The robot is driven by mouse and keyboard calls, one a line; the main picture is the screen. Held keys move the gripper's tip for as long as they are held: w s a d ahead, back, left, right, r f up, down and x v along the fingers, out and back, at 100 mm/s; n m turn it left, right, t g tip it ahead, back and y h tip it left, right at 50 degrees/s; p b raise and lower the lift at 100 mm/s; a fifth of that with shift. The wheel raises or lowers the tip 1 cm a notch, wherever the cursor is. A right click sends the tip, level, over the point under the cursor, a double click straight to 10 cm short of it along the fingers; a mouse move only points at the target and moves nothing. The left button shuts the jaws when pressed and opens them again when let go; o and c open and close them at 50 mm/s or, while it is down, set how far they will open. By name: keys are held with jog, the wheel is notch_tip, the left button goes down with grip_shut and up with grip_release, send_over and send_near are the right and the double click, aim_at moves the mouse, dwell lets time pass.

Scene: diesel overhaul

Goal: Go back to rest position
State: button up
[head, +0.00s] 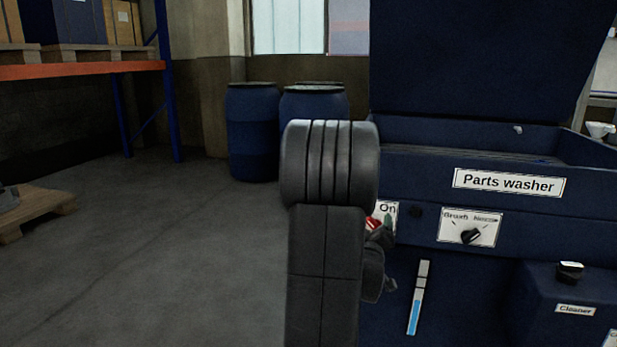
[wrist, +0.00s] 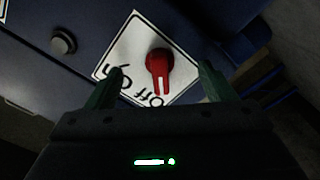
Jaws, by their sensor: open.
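My gripper (wrist: 160,85) is open in the wrist view, its two green fingers on either side of a red rotary switch (wrist: 159,66). The switch sits on a white plate (wrist: 128,42) marked Off and On. I cannot tell whether the fingers touch the switch. In the head view, my gripper (head: 385,232) shows partly behind my dark arm, close to the front of the blue parts washer (head: 430,200). A bit of the red switch (head: 372,224) shows there beside the "On" label; most of it is hidden.
A selector dial (head: 471,236) and a level gauge (head: 418,297) are on the washer front. A Cleaner container (head: 560,295) stands at right. Blue drums (head: 252,130) stand behind, with a rack (head: 90,68) and pallet (head: 35,210) at left.

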jog(key=shift+w+d, duration=0.15)
jog(key=shift+w, duration=0.25)
jog(key=shift+s+m, duration=0.1)
jog(key=shift+m, duration=2.1)
